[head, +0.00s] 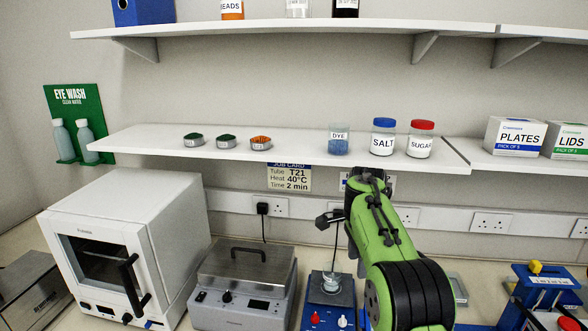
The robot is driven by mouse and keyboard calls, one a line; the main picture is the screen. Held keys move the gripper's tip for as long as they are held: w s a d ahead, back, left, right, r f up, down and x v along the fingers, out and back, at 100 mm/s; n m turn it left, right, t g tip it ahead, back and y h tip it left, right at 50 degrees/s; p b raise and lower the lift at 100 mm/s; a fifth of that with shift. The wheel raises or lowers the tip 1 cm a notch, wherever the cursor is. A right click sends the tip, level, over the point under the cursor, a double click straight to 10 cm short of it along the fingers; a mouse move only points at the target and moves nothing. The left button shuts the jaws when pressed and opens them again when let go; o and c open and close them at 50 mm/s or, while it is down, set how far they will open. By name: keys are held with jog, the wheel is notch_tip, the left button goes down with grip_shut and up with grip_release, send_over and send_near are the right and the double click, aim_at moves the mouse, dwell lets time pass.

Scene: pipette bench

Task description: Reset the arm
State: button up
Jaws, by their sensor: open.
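My green and black arm (385,240) rises from the lower right of the middle and reaches up toward the lower shelf. My gripper (366,175) is the dark end of the arm, just below the shelf's front edge and under the salt jar (383,137). It is open, and I see nothing held in it. Its fingers are small and partly hidden by the arm, and I cannot tell how far it is from the shelf.
The lower shelf (300,150) holds small dishes, a dye jar (338,143) and a sugar jar (421,139). Below stand a white oven (130,240), a grey lidded device (243,280), a blue stirrer (329,300) close beside my arm, and a blue rack (545,285).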

jog(key=s+r+n+t, duration=0.1)
jog(key=s+r+n, duration=0.2)
jog(key=s, duration=0.3)
jog(key=s+r+n+t+b, duration=0.1)
jog(key=s+r+n, duration=0.15)
jog(key=s, duration=0.35)
jog(key=s+r+n+t, duration=0.1)
jog(key=s+r+n, duration=0.15)
jog(key=s, duration=0.35)
jog(key=s+a+f+n, duration=0.1)
jog(key=s+f+n, duration=0.3)
jog(key=s, duration=0.4)
jog(key=s+a+f+n+t+b, duration=0.1)
jog(key=s+f+n, duration=0.3)
jog(key=s, duration=0.5)
jog(key=shift+t+y, duration=0.3)
jog(key=shift+s, duration=0.15)
